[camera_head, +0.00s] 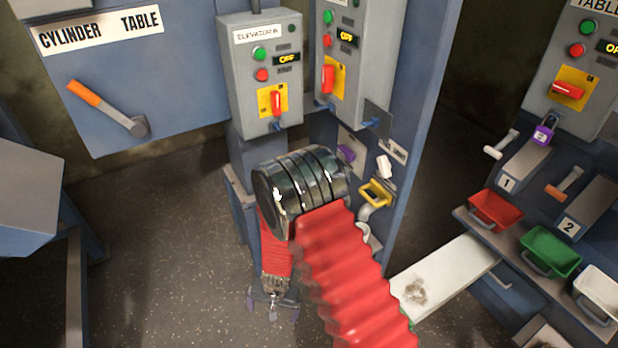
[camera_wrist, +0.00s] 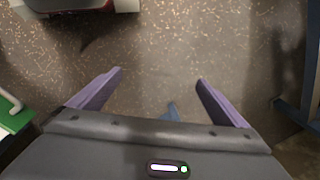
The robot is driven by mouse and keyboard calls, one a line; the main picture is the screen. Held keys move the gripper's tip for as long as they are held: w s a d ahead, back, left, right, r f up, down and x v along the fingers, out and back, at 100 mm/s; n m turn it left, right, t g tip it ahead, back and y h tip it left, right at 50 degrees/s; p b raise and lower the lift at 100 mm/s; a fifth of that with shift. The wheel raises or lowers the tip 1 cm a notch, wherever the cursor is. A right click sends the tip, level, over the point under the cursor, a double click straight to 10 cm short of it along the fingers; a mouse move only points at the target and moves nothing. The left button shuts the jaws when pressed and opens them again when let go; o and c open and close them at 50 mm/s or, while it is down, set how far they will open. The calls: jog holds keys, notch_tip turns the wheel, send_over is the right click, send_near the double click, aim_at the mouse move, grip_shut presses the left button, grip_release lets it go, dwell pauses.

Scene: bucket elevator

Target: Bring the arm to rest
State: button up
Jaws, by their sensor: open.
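My gripper (camera_wrist: 159,76) shows in the wrist view with its two purple fingers wide apart and bare speckled floor between them. In the head view my gripper (camera_head: 262,306) hangs low, pointing down over the floor, below the red-sleeved part of my arm (camera_head: 340,275). The arm is bent at a dark ribbed joint and hides part of the blue cabinet behind it. The gripper holds nothing that I can see.
Control boxes with red switches (camera_head: 275,102) stand behind the arm. A yellow-handled part (camera_head: 375,193) is close to its right. A bench holds red (camera_head: 495,209) and green (camera_head: 550,251) bins. A lever (camera_head: 108,108) is on the left panel. Floor (camera_head: 165,240) is clear at left.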

jog(key=s+d+r+n, duration=0.1)
jog(key=d+r, duration=0.2)
jog(key=r, duration=0.4)
jog(key=s+d+r+n+g, duration=0.1)
jog(key=s+d+r, duration=0.1)
jog(key=r, duration=0.6)
jog(key=s+d+r+n, duration=0.1)
jog(key=d+r, duration=0.2)
jog(key=r, duration=0.4)
jog(key=s+d+r+t, duration=0.3)
jog(key=s+d+r, duration=0.2)
jog(key=d+r, duration=0.4)
jog(key=s+d+r+m+t+h, duration=0.1)
jog(key=s+d+r+t, duration=0.2)
jog(key=d+r, duration=0.7)
notch_tip(320, 180, up, 8)
jog(key=shift+s+f+h, duration=0.1)
jog(key=shift+s+h, duration=0.2)
jog(key=shift+s, duration=0.65)
jog(key=shift+c, duration=0.4)
